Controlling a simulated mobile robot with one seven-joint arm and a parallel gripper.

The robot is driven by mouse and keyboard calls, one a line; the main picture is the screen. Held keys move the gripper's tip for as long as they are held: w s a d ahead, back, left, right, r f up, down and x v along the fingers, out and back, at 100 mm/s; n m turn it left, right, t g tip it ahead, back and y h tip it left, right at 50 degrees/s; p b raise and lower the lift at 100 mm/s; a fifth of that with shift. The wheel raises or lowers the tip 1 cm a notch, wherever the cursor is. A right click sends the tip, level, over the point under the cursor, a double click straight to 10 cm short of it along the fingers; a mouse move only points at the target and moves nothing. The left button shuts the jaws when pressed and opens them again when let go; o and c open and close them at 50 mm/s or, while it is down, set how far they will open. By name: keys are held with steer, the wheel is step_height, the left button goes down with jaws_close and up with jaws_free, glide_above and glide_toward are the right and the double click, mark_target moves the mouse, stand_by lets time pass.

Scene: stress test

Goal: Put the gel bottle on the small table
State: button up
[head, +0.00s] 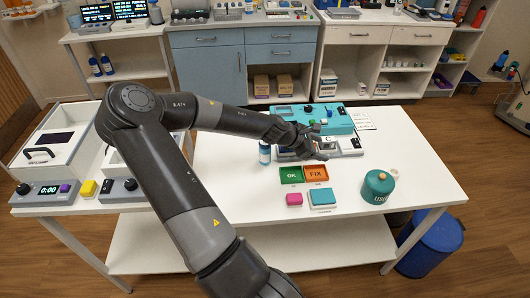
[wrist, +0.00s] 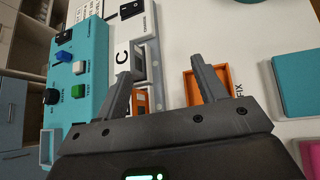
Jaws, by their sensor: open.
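A small blue bottle with a pale label and light cap (head: 265,153) stands upright on the white table (head: 430,190), just left of my gripper. I cannot read its label, so I cannot tell whether it is the gel bottle. No separate small table is clear to me. My gripper (head: 322,146) is over the back middle of the white table, beside the teal device. In the wrist view my gripper (wrist: 160,75) is open, with nothing between its fingers. The small blue bottle does not show there.
A teal device (head: 312,118) stands behind my gripper. Green OK (head: 291,175) and orange FIX trays (head: 316,173), a pink block (head: 294,199) and a teal block (head: 323,196) lie in front. A teal canister (head: 378,188) stands right. Two blue bottles (head: 101,66) are on the back-left shelf.

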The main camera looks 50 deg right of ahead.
steer(key=w+d+r+g+h, duration=0.1)
steer(key=w+d+r, duration=0.25)
steer(key=r, duration=0.55)
steer(key=w+d+r+g+h, duration=0.15)
steer(key=w+r, duration=0.25)
steer(key=r, duration=0.6)
steer(key=n+t+h, duration=0.3)
steer(key=n+h, duration=0.3)
glide_toward(269, 147)
steer(key=d, duration=0.1)
steer(key=d+f, duration=0.1)
steer(key=d, duration=0.1)
steer(key=d+f, duration=0.1)
steer(key=shift+w+d, duration=0.3)
steer(key=x, duration=0.7)
steer(key=shift+d+f, duration=0.15)
steer(key=shift+f, duration=0.05)
steer(key=shift+c, duration=0.4)
steer(key=c, duration=1.1)
steer(key=shift+c, duration=0.2)
